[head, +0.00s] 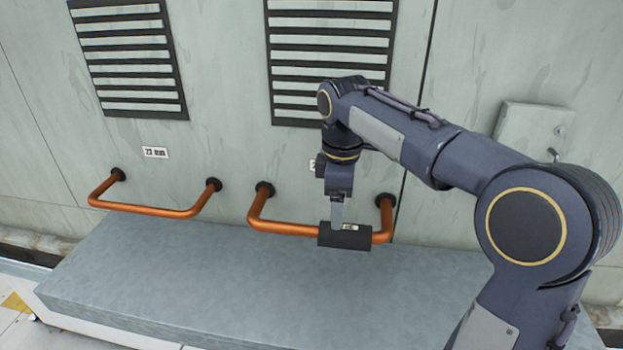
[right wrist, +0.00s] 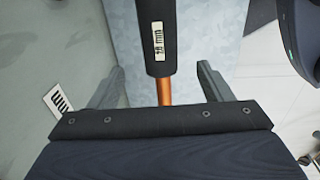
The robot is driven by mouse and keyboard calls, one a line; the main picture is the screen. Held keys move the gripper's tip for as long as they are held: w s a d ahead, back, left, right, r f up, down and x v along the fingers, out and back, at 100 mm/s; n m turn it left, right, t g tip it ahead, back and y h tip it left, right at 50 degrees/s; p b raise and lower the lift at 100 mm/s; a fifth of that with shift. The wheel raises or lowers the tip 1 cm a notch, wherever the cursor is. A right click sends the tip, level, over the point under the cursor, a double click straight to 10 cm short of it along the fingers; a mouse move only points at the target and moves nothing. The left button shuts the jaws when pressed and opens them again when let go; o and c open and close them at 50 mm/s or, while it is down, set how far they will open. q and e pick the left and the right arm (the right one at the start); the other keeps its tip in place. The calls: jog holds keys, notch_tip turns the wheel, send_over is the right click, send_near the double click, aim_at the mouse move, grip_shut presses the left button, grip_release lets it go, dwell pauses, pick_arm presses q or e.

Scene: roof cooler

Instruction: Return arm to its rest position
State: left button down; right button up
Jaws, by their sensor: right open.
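My right gripper (head: 337,214) points down at the right copper pipe loop (head: 282,228) on the wall. A black sleeve (head: 330,240) with a small white label sits around the front run of that pipe. In the right wrist view my right gripper (right wrist: 157,82) is open, with its fingers apart on either side of the line of the black sleeve (right wrist: 154,25) and a short bit of bare orange pipe (right wrist: 164,92). Neither finger visibly touches the sleeve; how deep they reach is hard to tell. My left gripper is out of view.
A bare left copper pipe loop (head: 150,209) juts from the wall, with a label (head: 155,152) above it. Louvred vents (head: 128,55) and a small wall box (head: 533,128) are behind. The grey ledge (head: 190,285) below is clear.

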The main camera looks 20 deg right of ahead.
jog(key=s+a+f+m+t+y, duration=0.1)
jog(key=s+f+m, duration=0.2)
jog(key=s, duration=0.4)
jog(key=s+a+f+m+t+y, duration=0.1)
jog(key=s+a+f+m+t, duration=0.1)
jog(key=s+m, duration=0.4)
jog(key=s+a+f+m+t+y, duration=0.2)
jog(key=s+f+m, duration=0.2)
jog(key=s, duration=0.5)
jog(key=shift+s+f, duration=0.3)
jog(key=shift+f, duration=0.25)
